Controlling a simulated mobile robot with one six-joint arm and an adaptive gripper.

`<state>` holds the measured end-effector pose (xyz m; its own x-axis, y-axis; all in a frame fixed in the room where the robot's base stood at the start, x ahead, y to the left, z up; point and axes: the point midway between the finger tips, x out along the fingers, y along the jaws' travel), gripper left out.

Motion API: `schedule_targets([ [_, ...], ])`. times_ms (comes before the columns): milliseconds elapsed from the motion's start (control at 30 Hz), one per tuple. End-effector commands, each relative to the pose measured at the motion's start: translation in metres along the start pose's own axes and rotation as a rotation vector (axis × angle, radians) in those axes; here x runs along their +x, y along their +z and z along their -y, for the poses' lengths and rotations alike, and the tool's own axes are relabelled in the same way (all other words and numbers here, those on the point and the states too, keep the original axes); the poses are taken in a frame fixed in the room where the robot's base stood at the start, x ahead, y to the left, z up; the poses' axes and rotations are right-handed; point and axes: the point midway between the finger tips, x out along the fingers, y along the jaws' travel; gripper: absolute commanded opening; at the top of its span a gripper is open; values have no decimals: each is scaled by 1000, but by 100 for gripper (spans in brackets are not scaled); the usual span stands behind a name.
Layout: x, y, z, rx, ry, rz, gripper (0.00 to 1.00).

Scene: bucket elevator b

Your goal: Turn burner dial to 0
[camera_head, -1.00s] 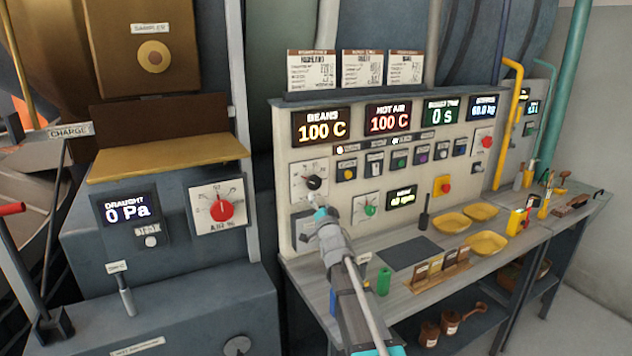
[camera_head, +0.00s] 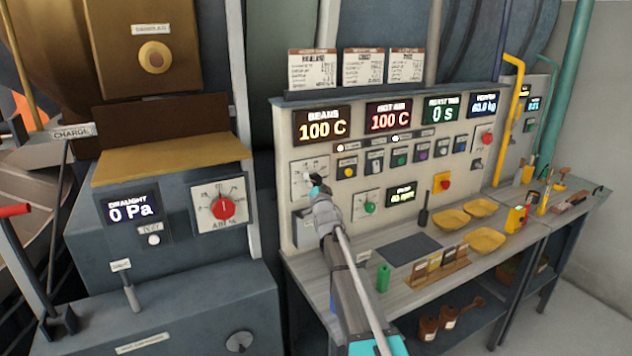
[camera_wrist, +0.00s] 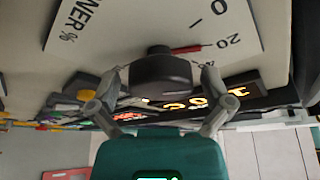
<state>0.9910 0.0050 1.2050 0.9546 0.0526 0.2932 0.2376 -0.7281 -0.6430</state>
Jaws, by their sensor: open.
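The burner dial is a white plate (camera_head: 300,168) at the left of the control panel in the head view, its knob mostly hidden behind my gripper (camera_head: 317,187). In the wrist view the plate (camera_wrist: 110,28) shows part of the word "BURNER %". The black knob (camera_wrist: 160,74) there has a red pointer (camera_wrist: 190,48) aimed close to the 20 mark, away from the 0. My gripper (camera_wrist: 160,80) is open, with one finger on each side of the knob. I cannot tell if the fingers touch it.
A dial with a red knob (camera_head: 223,208) is on the grey cabinet at left. A smaller dial with a green knob (camera_head: 369,208) is low and right of the burner dial. The bench (camera_head: 350,243) below holds yellow dishes (camera_head: 452,220) and a green cylinder (camera_head: 383,278).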

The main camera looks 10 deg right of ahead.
Motion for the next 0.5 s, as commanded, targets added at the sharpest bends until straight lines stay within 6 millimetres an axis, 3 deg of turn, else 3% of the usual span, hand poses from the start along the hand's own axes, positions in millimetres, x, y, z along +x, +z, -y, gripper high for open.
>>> schedule_targets([
  [67, 0, 0, 0, 0, 0, 0, 100],
  [433, 0, -1, -1, 0, 1, -1, 31],
  [500, 0, -4, -4, -2, 2, -2, 28],
])
